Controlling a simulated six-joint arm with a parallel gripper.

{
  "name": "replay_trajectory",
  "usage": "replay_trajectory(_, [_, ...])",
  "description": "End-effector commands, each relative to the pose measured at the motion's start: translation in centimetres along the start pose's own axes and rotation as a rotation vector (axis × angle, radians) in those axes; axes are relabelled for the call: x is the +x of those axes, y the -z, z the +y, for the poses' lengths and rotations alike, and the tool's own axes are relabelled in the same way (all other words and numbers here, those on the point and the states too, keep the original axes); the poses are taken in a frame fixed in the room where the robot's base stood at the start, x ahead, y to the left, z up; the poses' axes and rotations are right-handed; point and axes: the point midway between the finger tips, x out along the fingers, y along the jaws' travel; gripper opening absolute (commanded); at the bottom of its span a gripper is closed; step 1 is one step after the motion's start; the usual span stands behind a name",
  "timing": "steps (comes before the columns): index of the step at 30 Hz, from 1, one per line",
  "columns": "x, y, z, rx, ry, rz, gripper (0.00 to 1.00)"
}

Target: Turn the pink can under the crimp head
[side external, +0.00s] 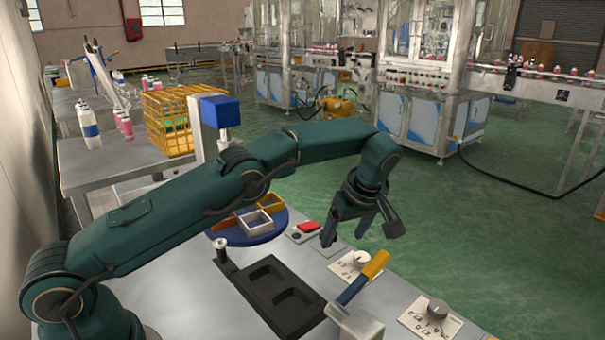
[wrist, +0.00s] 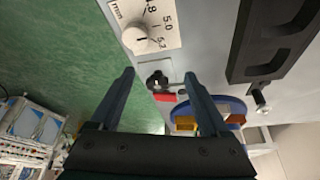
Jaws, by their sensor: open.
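My gripper (side external: 360,230) is open and empty. It hangs over the right part of the grey bench, near the red button (side external: 308,227). In the wrist view its two fingers (wrist: 159,76) stand apart, with a small black knob (wrist: 157,80) and the red button (wrist: 166,98) seen between them. A blue block (side external: 221,112) on a pale column stands behind my arm; I cannot tell if it is the crimp head. No pink can shows on the near bench. Small pink cans (side external: 124,122) stand on the back left table.
A blue round table (side external: 263,234) carries yellow and white bins. A black tray (side external: 250,283) with recesses lies in front. A yellow wire basket (side external: 167,122) stands behind.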

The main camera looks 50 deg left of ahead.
Motion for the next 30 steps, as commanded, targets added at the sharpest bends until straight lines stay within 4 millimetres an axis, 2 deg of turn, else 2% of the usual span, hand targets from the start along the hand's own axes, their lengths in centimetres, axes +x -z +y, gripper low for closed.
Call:
replay_trajectory(1, [-0.5, -1.2, 0.1, 0.007, -0.002, 0.0, 0.8])
replay_trajectory(6, [-1.8, -4.4, 0.1, 0.004, -0.002, 0.001, 0.8])
replay_trajectory(12, [-2.6, -6.5, 0.1, 0.0, -0.002, 0.0, 0.8])
replay_trajectory(26, [-2.8, -6.9, 0.1, 0.009, -0.001, 0.0, 0.8])
replay_trajectory(30, [-2.4, -7.4, 1.0, 0.146, -0.045, -0.008, 0.8])
